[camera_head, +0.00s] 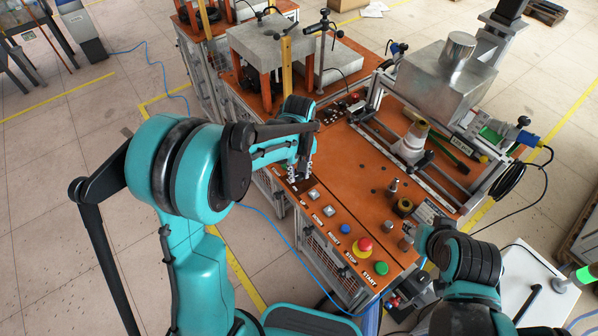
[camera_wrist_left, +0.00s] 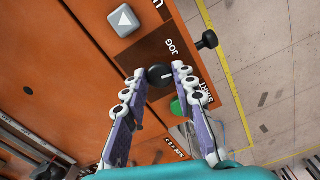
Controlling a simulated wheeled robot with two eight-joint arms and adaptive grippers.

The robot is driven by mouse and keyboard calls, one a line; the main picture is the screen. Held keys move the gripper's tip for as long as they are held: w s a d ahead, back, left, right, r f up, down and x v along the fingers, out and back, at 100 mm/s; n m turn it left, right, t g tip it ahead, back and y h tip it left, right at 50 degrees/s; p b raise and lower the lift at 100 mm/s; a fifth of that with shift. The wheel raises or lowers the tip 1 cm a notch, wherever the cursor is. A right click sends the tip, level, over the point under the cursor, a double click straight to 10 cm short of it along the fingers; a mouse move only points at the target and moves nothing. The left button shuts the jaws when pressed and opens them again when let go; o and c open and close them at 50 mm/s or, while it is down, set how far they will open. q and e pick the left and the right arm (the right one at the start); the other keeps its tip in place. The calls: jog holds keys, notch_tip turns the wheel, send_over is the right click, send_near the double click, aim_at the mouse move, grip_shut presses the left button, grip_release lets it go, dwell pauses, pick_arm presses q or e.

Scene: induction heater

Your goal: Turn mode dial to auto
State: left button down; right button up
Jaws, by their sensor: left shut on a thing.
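The mode dial (camera_wrist_left: 160,75) is a round black knob with a white mark, on a dark plate with a JOG label beside it in the left wrist view. My left gripper (camera_wrist_left: 157,75) has one finger on each side of the knob and is shut on it. In the head view my left gripper (camera_head: 293,184) reaches down to the far left end of the button row, and its fingers hide the dial. I cannot read an AUTO label. My right arm shows at the lower right of the head view, but its gripper cannot be made out.
The orange control panel (camera_head: 330,215) carries arrow buttons (camera_head: 314,211), a blue button (camera_head: 345,229), a red stop button (camera_head: 365,244) and a green start button (camera_head: 381,268). In the wrist view a green button (camera_wrist_left: 177,108) is partly behind a finger. A metal box (camera_head: 445,80) stands at the back right.

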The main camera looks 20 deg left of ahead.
aim_at(299, 175)
pick_arm(q)
jog(key=shift+m, duration=2)
jog(key=c, duration=1.2)
grip_release()
notch_tip(299, 175, up, 12)
